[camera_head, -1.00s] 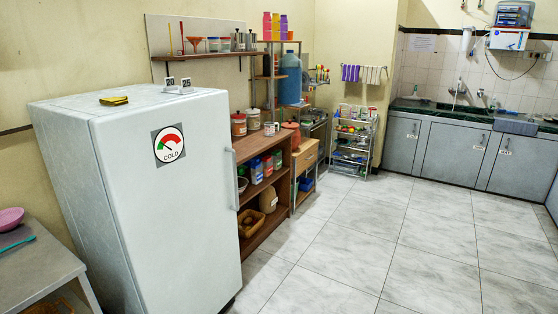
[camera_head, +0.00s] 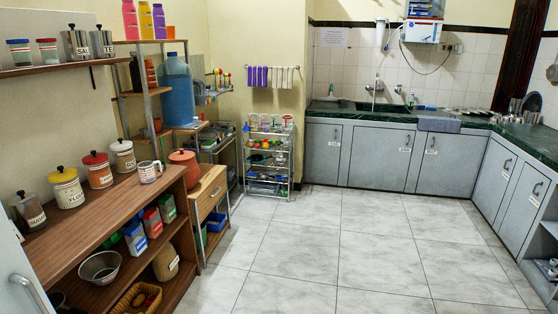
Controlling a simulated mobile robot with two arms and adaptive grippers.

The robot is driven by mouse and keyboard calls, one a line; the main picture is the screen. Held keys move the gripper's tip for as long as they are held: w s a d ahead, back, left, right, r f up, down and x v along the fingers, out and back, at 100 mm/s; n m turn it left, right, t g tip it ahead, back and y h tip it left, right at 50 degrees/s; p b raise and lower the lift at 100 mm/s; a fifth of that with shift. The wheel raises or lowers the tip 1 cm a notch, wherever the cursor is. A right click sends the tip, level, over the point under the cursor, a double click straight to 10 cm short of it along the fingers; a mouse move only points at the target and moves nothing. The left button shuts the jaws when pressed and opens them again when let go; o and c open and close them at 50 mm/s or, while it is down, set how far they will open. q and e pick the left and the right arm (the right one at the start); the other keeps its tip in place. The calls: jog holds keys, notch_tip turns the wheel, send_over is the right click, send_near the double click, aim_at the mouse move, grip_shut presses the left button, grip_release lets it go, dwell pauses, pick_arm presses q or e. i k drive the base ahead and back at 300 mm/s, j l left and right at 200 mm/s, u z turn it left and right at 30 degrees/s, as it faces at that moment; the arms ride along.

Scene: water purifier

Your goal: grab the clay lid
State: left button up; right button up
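A reddish-brown clay pot (camera_head: 188,173) stands on the small wooden cabinet (camera_head: 208,190), just right of the brown shelf unit. A clay lid (camera_head: 182,156) appears to sit on top of the pot; at this size the seam between lid and pot is hard to make out. Neither of my grippers shows in the head view.
The brown shelf unit (camera_head: 112,222) at the left carries labelled canisters and a mug (camera_head: 149,171). A blue water bottle (camera_head: 177,90) stands behind the pot. A wire rack (camera_head: 269,158) is farther back. The tiled floor (camera_head: 340,250) in the middle is clear.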

aim_at(181, 155)
jog(key=i+l, duration=0.1)
jog(key=i, duration=0.55)
jog(key=i+l+u, duration=0.15)
jog(key=i, duration=0.5)
jog(key=i+l, duration=0.1)
jog(key=i, duration=0.55)
jog(key=j+u, duration=0.05)
